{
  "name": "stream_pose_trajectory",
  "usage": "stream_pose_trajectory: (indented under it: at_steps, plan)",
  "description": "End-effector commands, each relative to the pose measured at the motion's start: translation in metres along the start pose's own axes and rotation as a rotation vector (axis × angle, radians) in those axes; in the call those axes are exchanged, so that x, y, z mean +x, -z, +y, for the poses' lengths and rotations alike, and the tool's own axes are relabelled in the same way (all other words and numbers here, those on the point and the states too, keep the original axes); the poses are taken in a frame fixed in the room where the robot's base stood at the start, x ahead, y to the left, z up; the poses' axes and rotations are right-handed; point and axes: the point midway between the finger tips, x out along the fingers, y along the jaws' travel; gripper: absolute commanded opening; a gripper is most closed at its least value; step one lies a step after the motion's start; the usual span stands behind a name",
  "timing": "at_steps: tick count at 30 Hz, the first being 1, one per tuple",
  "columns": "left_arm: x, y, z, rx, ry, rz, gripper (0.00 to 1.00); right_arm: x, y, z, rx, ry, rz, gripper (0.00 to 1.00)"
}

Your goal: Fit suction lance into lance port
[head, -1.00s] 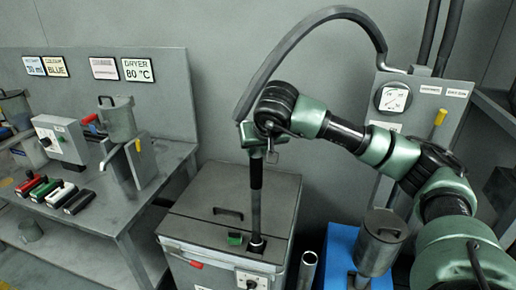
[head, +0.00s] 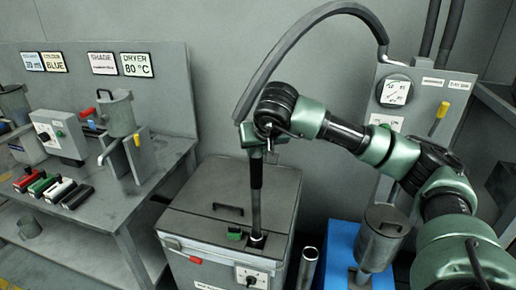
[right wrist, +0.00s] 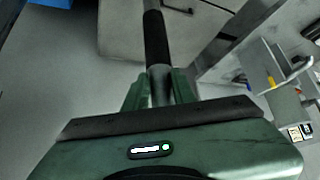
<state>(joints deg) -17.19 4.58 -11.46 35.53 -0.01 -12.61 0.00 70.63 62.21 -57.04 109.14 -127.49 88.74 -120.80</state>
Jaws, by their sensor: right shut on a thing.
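The suction lance (head: 256,205) is an upright grey tube with a black sleeve. My right gripper (head: 257,153) is shut on its upper part, above the grey box (head: 200,212). The lance's lower end meets a dark collar, the lance port (head: 257,241), at the front right of the box's lid; I cannot tell how deep it sits. In the right wrist view the lance (right wrist: 157,40) runs away from between the green fingers (right wrist: 160,88) towards the box top. My left gripper is not in view.
A grey hose (head: 290,45) arches from the lance's top to the wall panel (head: 425,100). A green block (head: 235,234) and a handle (head: 228,209) are on the lid. A tube (head: 308,266) and a blue bin (head: 341,250) stand right; a workbench (head: 130,205) stands left.

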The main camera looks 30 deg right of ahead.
Motion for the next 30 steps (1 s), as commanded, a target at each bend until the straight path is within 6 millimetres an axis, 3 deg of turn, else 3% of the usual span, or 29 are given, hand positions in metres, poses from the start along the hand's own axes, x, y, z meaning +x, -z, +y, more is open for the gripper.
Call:
stream_pose_trajectory:
  at_steps: [30]
  plan:
    - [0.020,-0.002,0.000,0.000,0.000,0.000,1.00,0.019,-0.015,0.000,0.001,0.001,0.003,0.00]
